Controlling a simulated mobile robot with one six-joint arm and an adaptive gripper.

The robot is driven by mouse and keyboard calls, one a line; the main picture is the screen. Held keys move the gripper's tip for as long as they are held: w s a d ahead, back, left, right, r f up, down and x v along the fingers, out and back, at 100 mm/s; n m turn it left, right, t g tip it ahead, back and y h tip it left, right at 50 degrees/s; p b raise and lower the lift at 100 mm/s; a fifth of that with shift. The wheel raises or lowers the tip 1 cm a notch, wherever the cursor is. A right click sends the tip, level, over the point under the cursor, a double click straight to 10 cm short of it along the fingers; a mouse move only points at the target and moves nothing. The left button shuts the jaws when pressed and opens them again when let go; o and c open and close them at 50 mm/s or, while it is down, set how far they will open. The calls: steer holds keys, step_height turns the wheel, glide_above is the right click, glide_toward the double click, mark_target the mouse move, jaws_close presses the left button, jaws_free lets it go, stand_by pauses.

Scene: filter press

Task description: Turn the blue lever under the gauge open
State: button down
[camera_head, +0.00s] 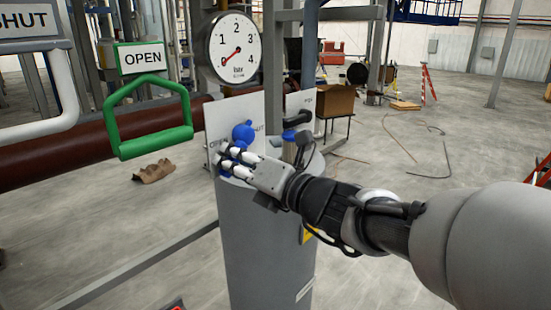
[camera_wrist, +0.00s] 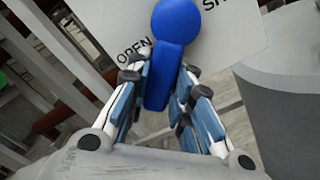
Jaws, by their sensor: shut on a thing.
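The blue lever (camera_head: 241,134) stands under the round pressure gauge (camera_head: 235,48), in front of a white plate (camera_head: 222,118) marked OPEN at left and SHUT at right. In the wrist view the blue lever (camera_wrist: 172,55) has a round hub at the top and a flat arm reaching down between my fingers. My gripper (camera_head: 222,160) is shut on the lever's arm; it also shows in the wrist view (camera_wrist: 160,80). The lever's arm points down and slightly left, near the word OPEN. The fingers hide part of the lever's lower end.
A green handle (camera_head: 155,145) with an OPEN sign hangs at the left, beside a white handle (camera_head: 45,125) with a SHUT sign. A grey cylinder (camera_head: 265,240) stands below my gripper. A black-handled fitting (camera_head: 298,118) is just to the right.

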stand_by(0.3)
steer(key=c, duration=1.4)
jaws_free()
steer(key=v, duration=1.2)
steer(key=shift+s, duration=0.1)
